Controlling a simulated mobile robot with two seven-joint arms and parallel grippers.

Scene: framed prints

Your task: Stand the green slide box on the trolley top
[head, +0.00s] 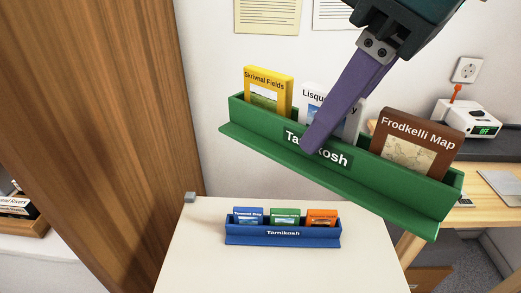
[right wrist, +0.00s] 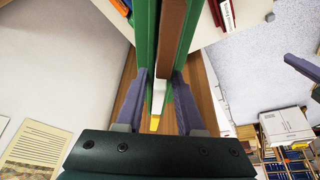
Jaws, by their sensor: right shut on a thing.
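In the right wrist view, the green box (right wrist: 145,35) sits between both fingers. Purple finger parts at that view's right edge appear to be my left gripper (right wrist: 312,78).
A small blue slide box (head: 268,238) with three cards stands on the trolley top, below the green one. A small grey block (head: 190,197) is at the top's far left corner. A wooden panel (head: 90,110) rises at left. A white clock (head: 468,120) stands at right.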

